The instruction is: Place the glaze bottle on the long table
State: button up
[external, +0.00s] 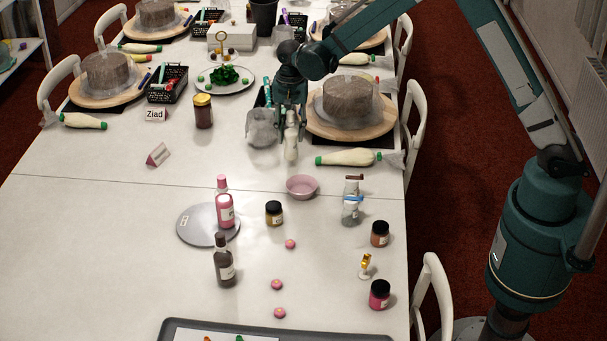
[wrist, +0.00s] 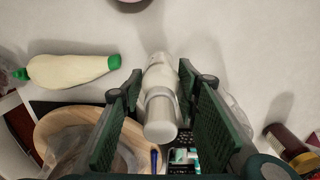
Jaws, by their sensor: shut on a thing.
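My gripper (external: 290,112) points down over the long table (external: 120,225), left of the cake turntable at the back right. It is shut on a white bottle (external: 291,144), likely the glaze bottle. In the wrist view, the bottle (wrist: 160,105) sits upright between the two finger pads of my gripper (wrist: 163,110), its pale cap towards the camera. I cannot tell whether its base touches the tabletop. A pink bottle (external: 225,212), a dark bottle (external: 224,265) and a clear bottle with a blue band (external: 351,210) stand nearer the front.
A pink bowl (external: 302,187) stands just in front of the held bottle. A piping bag (external: 345,157) lies to its right, beside the wooden turntable (external: 380,128). A dark red jar (external: 203,112) stands left. A grey round scale (external: 190,228) is further forward. The left front tabletop is clear.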

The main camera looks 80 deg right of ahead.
aim_at(291, 112)
jog(key=shift+f, duration=1)
jog(key=shift+f, duration=0.15)
jog(key=o, duration=1)
jog(key=shift+o, duration=0.2)
notch_tip(291, 112, up, 12)
jog(key=shift+r+p, duration=0.2)
jog(key=shift+p, duration=0.2)
